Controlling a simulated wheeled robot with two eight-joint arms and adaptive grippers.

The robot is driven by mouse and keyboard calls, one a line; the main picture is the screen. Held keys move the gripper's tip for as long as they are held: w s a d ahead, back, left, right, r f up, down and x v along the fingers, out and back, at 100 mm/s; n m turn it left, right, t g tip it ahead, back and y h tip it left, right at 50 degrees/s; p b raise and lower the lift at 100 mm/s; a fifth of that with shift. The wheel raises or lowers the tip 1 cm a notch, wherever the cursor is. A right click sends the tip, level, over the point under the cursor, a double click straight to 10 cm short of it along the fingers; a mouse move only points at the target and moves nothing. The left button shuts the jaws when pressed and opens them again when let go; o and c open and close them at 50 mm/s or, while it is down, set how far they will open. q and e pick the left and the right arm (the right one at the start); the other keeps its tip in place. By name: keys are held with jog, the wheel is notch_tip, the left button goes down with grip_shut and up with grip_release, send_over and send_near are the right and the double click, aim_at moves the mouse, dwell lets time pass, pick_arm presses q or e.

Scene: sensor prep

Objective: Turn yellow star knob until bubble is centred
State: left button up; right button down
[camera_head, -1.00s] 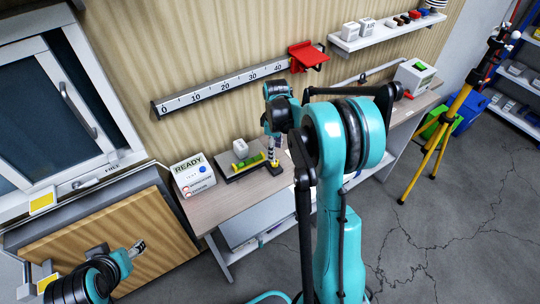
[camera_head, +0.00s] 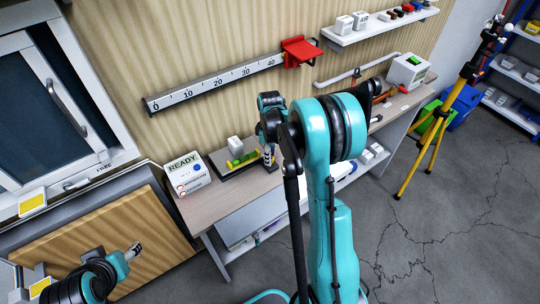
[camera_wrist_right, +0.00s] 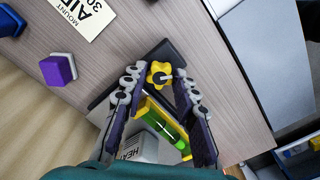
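The yellow star knob (camera_wrist_right: 160,73) sits on a dark base plate, between my right gripper's fingertips in the right wrist view. My right gripper (camera_wrist_right: 157,78) is open, with one finger on either side of the knob; I cannot tell whether they touch it. The yellow level with a green vial (camera_wrist_right: 168,125) lies behind the knob, between the fingers. Where its bubble sits is too small to tell.
A white READY box (camera_head: 186,174) stands left of the level. A white block (camera_wrist_right: 135,147) is beside the level. A purple block (camera_wrist_right: 58,70) and a white MOUNT card (camera_wrist_right: 88,14) lie on the bench (camera_head: 213,200). A yellow tripod (camera_head: 434,140) stands at right.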

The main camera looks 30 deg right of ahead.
jog(key=shift+m, duration=0.4)
jog(key=m, duration=0.3)
jog(key=shift+m+b, duration=0.3)
jog(key=shift+b, duration=0.1)
jog(key=m, duration=0.4)
jog(key=shift+m, duration=0.3)
jog(key=m+b, duration=0.1)
jog(key=m, duration=0.8)
jog(key=shift+m, duration=0.3)
jog(key=c, duration=1.2)
grip_release()
jog(key=shift+o, duration=0.2)
